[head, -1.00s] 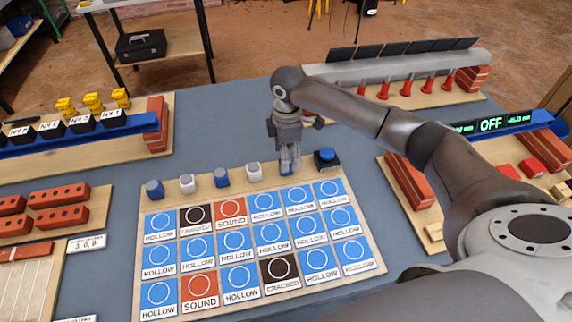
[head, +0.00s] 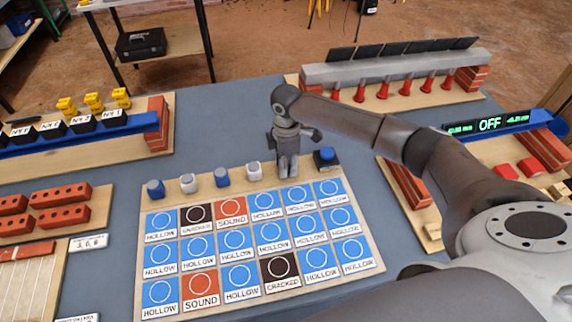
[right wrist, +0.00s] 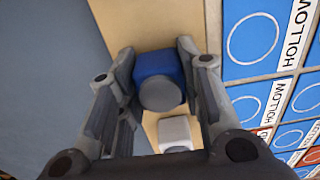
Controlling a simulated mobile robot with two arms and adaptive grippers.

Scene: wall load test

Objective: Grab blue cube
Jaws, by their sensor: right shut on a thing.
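A blue cube with a grey round end (right wrist: 155,64) sits between the two fingers of my right gripper (right wrist: 156,52) in the right wrist view. The gripper is shut on it, one finger on each side. In the head view my right gripper (head: 288,168) points down at the right part of a row of small pieces along the board's back edge. There its fingers hide the held cube. Two other blue cubes stand further left in the row, one at the left end (head: 155,189) and one in the middle (head: 222,177). My left gripper is not in view.
White cubes stand in the row, one beside the gripper (head: 254,171) and one further left (head: 188,184). A black block with a blue top (head: 326,158) is close on the right. The board (head: 374,255) carries tiles marked HOLLOW, SOUND and CRACKED. Grey tabletop behind is clear.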

